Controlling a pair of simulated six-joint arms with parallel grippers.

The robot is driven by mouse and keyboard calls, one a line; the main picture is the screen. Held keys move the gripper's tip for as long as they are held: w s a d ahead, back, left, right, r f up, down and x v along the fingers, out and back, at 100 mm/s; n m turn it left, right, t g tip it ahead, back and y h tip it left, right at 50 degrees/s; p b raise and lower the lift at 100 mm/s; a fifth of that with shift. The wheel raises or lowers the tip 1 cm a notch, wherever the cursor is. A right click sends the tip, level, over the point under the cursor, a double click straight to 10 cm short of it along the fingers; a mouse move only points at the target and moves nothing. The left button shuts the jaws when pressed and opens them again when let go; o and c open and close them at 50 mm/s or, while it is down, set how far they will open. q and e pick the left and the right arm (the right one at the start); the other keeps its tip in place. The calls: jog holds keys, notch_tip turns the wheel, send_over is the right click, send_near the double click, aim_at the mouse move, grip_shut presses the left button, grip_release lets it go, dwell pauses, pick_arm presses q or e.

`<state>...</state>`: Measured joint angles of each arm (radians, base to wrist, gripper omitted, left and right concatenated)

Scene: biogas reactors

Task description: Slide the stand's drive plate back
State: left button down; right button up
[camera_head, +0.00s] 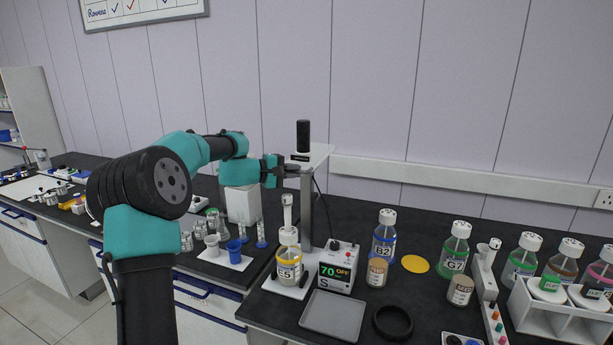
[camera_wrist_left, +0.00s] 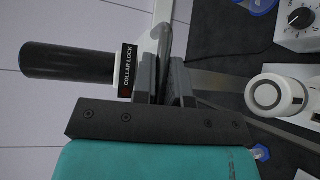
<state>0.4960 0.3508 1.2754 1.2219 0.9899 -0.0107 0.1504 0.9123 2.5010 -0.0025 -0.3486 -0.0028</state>
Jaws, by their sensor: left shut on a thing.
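The stand (camera_head: 307,215) stands on the dark bench behind a jar labelled 5 (camera_head: 289,268). Its pale drive plate (camera_head: 318,154) is at the top of the post, with a black cylinder (camera_head: 303,136) upright on it. In the left wrist view the black cylinder (camera_wrist_left: 68,62) lies sideways beside a "COLLAR LOCK" label (camera_wrist_left: 127,70). My left gripper (camera_head: 290,171) is at the plate's left side, just below its top. Its fingers (camera_wrist_left: 165,80) are shut on a thin dark part of the drive plate; the exact contact is partly hidden. My right gripper is not in view.
A control box reading 70 OFF (camera_head: 337,268) stands right of the jar. A white stirrer top (camera_head: 287,215) rises above the jar. A grey tray (camera_head: 332,315), a black ring (camera_head: 393,321) and several bottles, including B2 (camera_head: 384,240), occupy the bench. The wall is close behind.

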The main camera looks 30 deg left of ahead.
pick_arm(q)
jog(key=c, duration=1.2)
grip_release()
jog(key=shift+o, duration=0.2)
jog(key=shift+s, duration=0.1)
jog(key=v, duration=1.7)
jog(key=shift+s+a+r, duration=0.1)
